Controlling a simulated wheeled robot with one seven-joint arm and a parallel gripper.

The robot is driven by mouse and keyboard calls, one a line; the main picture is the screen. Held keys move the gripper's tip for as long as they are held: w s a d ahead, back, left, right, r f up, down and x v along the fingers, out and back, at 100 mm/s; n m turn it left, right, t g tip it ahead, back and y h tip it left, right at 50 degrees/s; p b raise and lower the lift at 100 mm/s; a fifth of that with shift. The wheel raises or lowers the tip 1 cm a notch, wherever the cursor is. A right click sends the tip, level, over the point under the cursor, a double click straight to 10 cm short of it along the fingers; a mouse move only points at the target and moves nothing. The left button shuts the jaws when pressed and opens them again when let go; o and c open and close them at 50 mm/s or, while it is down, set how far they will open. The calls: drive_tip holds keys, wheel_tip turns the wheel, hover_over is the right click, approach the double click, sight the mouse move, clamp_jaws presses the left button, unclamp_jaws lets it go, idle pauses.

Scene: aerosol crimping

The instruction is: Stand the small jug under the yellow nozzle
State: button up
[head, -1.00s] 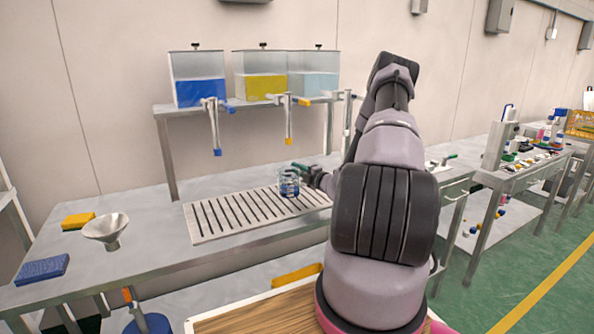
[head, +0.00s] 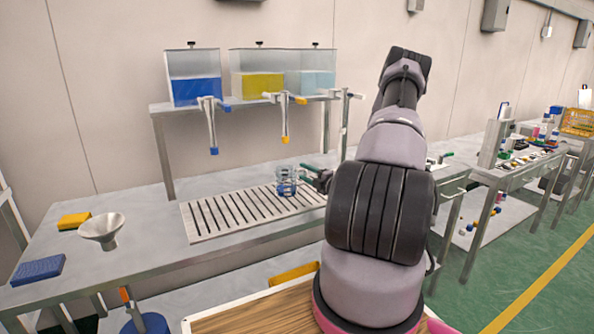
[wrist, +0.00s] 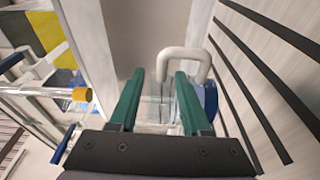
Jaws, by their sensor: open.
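The small jug (head: 286,182) is clear with blue on it and stands upright on the slotted grate, below the yellow nozzle (head: 285,138) in the head view. The nozzle tip also shows at the left of the wrist view (wrist: 82,94). My gripper (head: 306,173) is just right of the jug, with its green fingers open. In the wrist view the gripper (wrist: 158,80) has clear jug glass (wrist: 158,112) between and beyond its fingers, with a pale curved handle at the top. Whether a finger touches the jug I cannot tell.
The grate (head: 205,218) lies on the steel table. Blue (head: 213,150) and right-hand nozzles hang from the tank shelf beside the yellow one. A funnel (head: 102,230), a yellow sponge (head: 75,220) and a blue sponge (head: 38,270) are at the left. The grate's left part is clear.

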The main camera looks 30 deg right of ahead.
drive_tip(key=v, duration=0.5)
drive_tip(key=s+a+r+n+g+y, duration=0.4)
drive_tip(key=a+r+n+g, duration=0.2)
drive_tip(key=a+r+n, duration=0.55)
drive_tip(key=s+a+r+n+g+y, duration=0.4)
drive_tip(key=a+r+n+g, duration=0.2)
drive_tip(key=a+r+n, duration=0.5)
drive_tip(key=s+a+r+n+t+h, duration=0.1)
drive_tip(key=s+r+n+h, duration=0.4)
drive_tip(key=s+n, duration=0.5)
drive_tip(key=s+r+n+h, duration=0.5)
drive_tip(key=s+n, duration=0.5)
drive_tip(key=n, duration=0.5)
wheel_tip(320, 180, up, 2)
drive_tip(key=shift+a+r+t, duration=0.1)
drive_tip(key=shift+a+t, duration=0.3)
